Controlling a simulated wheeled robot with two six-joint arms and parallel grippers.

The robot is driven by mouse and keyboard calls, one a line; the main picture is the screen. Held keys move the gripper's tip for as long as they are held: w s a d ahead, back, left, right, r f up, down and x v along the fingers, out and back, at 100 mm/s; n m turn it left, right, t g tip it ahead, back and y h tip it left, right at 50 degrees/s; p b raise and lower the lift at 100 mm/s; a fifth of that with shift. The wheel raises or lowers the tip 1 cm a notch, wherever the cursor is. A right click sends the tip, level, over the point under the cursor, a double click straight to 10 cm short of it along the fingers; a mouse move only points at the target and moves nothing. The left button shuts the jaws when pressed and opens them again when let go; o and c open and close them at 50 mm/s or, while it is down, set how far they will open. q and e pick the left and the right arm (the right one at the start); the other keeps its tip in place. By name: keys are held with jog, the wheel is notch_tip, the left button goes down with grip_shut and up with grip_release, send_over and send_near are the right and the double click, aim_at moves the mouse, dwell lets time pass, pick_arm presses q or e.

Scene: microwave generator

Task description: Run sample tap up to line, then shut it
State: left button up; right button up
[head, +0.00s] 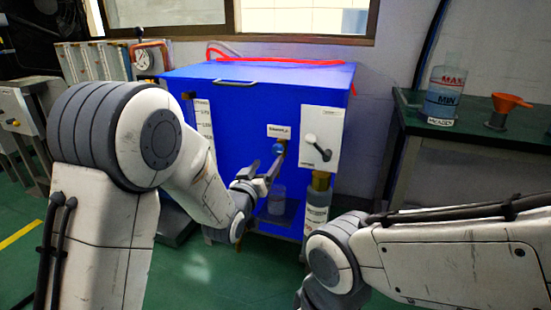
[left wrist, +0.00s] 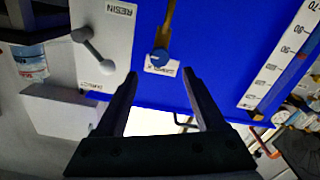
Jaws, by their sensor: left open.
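The sample tap (head: 278,148) has a blue knob and sits on the front of the blue cabinet (head: 235,110), under a small white label. In the left wrist view the blue knob (left wrist: 160,57) shows with a brass-coloured spout (left wrist: 168,22). My left gripper (head: 263,172) is open and empty, its fingers pointing at the tap; in the wrist view the knob lies just beyond and between the fingertips (left wrist: 160,76). A clear cup (head: 277,200) stands below the tap; its line and any liquid cannot be made out. My right gripper is out of view.
A dark bench (head: 470,135) at right holds a MAX/MIN bottle (head: 445,90) and an orange funnel (head: 510,103).

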aim_at(276, 151)
pick_arm(q)
jog(key=b+x, duration=0.1)
jog(key=x, duration=0.6)
jog(key=shift+w+d+b, duration=0.15)
jog(key=shift+w+b, duration=0.2)
grip_shut()
jog(key=shift+f+n, duration=0.1)
jog(key=shift+n, duration=2.1)
grip_release()
jog(key=p+v, duration=0.3)
jog(key=v, duration=0.7)
jog(key=shift+s, duration=0.2)
